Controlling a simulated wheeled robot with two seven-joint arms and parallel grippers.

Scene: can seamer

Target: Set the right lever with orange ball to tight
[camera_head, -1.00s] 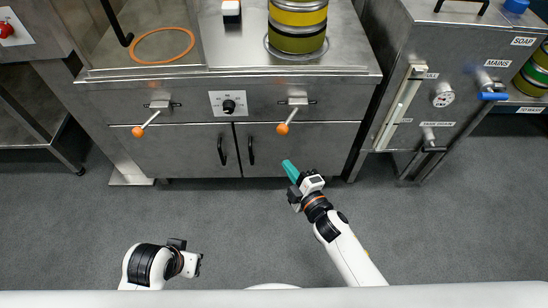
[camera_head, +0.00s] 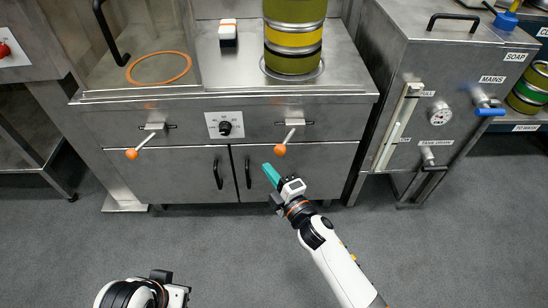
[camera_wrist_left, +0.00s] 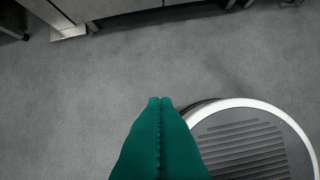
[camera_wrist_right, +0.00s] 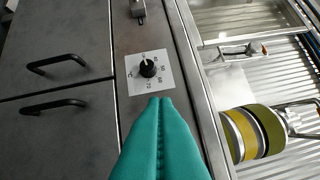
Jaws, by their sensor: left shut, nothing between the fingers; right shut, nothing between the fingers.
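The right lever (camera_head: 287,137) sticks out of the front panel on a metal bracket and slants down and slightly left, ending in an orange ball (camera_head: 280,149). My right gripper (camera_head: 267,168) is shut and empty, its teal fingertips just below and left of the ball, with a small apparent gap; contact cannot be told. In the right wrist view its shut fingers (camera_wrist_right: 165,102) point toward the dial (camera_wrist_right: 148,68), and the orange ball does not show. My left gripper (camera_wrist_left: 160,103) is shut and empty over the floor, away from the levers. No tight marking is readable.
The left lever's orange ball (camera_head: 131,154) hangs at the panel's left. A black knob (camera_head: 225,128) sits between the levers. Cabinet door handles (camera_head: 248,173) lie below. A machine with a gauge (camera_head: 440,115) stands at the right. Floor in front is clear.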

